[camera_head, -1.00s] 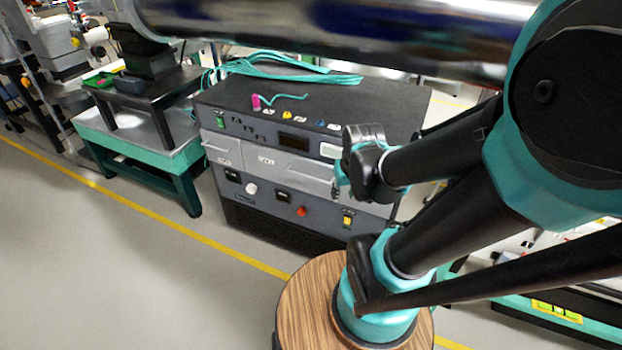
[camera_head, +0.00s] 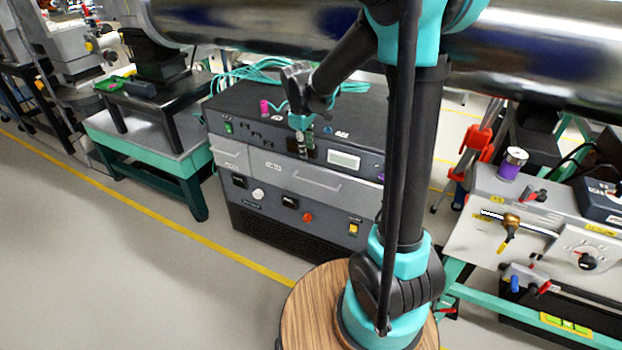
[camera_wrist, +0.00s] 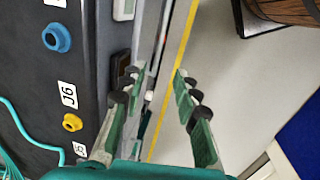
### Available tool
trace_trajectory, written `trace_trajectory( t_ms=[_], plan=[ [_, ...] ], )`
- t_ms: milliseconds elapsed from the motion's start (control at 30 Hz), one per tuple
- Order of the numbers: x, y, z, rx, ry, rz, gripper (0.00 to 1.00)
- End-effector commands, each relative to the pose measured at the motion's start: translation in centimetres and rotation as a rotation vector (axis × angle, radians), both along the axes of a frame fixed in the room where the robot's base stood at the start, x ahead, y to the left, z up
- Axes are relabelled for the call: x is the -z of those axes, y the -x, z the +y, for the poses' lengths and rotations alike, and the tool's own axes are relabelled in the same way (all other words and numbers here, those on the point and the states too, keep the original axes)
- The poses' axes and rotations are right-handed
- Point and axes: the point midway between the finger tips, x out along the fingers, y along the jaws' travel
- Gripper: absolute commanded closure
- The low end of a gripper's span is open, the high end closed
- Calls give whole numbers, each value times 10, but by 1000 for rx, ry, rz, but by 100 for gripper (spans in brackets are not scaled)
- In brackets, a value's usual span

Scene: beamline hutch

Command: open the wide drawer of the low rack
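The low rack (camera_head: 225,108) is a dark grey cabinet standing on the floor. Its wide drawer (camera_head: 330,199) is a light grey front with a long bar handle (camera_head: 316,184), and it looks shut. A narrower drawer front (camera_head: 229,151) with its own handle sits to its left. My gripper (camera_head: 302,150) is in front of the rack's upper panel, above the wide drawer. In the wrist view my gripper (camera_wrist: 152,95) is open, with its fingers apart and nothing between them. The rack's top edge and panel show to the left of the fingers there.
Teal cables and a pink plug (camera_head: 264,107) lie on the rack's top. A large shiny pipe (camera_head: 250,25) runs above. A teal-framed table (camera_head: 130,137) stands left. A bench with knobs and valves (camera_head: 540,225) stands right. The floor in front of the rack is clear.

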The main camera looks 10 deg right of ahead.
Motion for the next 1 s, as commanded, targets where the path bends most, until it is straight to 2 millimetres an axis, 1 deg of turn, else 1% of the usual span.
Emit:
trace_trajectory(
  t_ms=[200,600,800,1000],
  plan=[
    [40,-7,-4,3,-1,-1,69],
    [107,-18,-12,3,-1,-1,69],
    [135,-21,-15,3,-1,-1,69],
    [151,-24,-16,4,-1,-1,69]
  ],
)
